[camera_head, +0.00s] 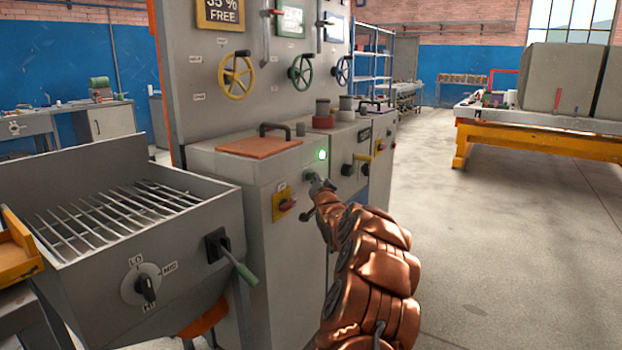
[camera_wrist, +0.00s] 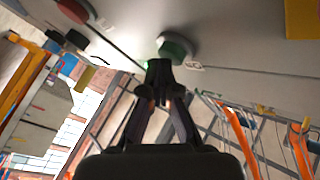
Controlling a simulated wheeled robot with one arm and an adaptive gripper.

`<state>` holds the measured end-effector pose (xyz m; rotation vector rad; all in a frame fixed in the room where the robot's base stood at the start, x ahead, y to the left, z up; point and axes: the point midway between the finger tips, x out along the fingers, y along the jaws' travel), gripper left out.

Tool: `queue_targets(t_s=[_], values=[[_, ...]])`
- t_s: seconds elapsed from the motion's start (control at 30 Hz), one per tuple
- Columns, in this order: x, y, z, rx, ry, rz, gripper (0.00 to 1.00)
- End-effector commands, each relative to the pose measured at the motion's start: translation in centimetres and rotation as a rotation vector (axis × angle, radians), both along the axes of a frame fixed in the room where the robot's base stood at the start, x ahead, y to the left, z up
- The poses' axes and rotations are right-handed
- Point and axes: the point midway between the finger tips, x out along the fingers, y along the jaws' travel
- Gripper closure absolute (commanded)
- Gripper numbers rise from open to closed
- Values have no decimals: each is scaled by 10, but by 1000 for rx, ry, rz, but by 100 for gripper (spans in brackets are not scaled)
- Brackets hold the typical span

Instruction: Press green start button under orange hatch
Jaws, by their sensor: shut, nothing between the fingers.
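The orange hatch (camera_head: 259,147) lies closed on top of a grey cabinet, with a dark handle at its back. A small bright green light (camera_head: 321,155) glows on the cabinet's front below and right of the hatch. My gripper (camera_head: 317,186) is shut and empty, its tip close to the cabinet front below that light. In the wrist view a round green button (camera_wrist: 174,45) stands out from the grey panel just beyond my shut fingertips (camera_wrist: 160,67). The fingertips overlap its lower edge; I cannot tell whether they touch it. In the head view my gripper mostly hides this spot.
A red rotary switch on a yellow plate (camera_head: 284,204) sits left of my gripper. A grated hopper (camera_head: 120,210) with a green-handled lever (camera_head: 232,260) stands at the left. Yellow (camera_head: 236,75) and green (camera_head: 301,72) handwheels are on the panel behind. Floor at the right is clear.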

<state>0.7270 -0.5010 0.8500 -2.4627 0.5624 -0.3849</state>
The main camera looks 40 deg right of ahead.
Motion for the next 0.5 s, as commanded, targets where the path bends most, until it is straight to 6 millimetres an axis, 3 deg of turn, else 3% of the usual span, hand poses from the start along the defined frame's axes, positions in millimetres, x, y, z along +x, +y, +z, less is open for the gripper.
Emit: queue_targets(t_s=[0.5], values=[[-16, -5, 1, -1, 0, -1, 100]])
